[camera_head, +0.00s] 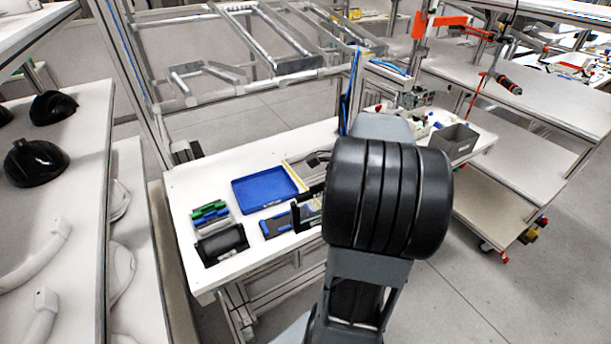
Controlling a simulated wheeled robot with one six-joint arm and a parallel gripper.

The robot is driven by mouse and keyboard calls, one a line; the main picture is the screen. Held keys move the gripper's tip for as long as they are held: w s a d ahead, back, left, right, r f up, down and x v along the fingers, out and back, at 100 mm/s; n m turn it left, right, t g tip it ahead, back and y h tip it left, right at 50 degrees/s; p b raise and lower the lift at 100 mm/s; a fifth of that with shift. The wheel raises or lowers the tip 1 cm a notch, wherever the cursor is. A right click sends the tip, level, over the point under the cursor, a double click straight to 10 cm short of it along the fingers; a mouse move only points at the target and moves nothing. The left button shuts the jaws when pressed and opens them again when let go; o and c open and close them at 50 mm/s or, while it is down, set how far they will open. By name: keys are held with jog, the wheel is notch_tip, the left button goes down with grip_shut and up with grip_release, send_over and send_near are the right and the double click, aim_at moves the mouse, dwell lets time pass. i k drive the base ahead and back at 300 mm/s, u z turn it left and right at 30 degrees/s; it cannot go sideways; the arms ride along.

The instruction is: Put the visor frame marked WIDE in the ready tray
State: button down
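An empty blue tray (266,188) lies flat on the white table; I cannot read any label on it. In front of it lies a blue and black part (277,226). To its left are a black holder-like part (222,244) and a stack of green, blue and grey pieces (210,214). Dark frame-like parts (309,212) show just left of my arm; I cannot tell whether they belong to my gripper or stand on the table. No WIDE marking is readable at this size. My arm hides the area behind it, and my gripper's fingers cannot be made out.
The white table (185,190) has a bare strip at its left. A grey bin (453,141) and small parts stand at its right end. Black helmet shells (35,162) sit on the left shelf. A metal rack is behind, and another bench is at right.

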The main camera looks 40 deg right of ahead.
aim_at(272, 188)
jog(key=k, duration=1)
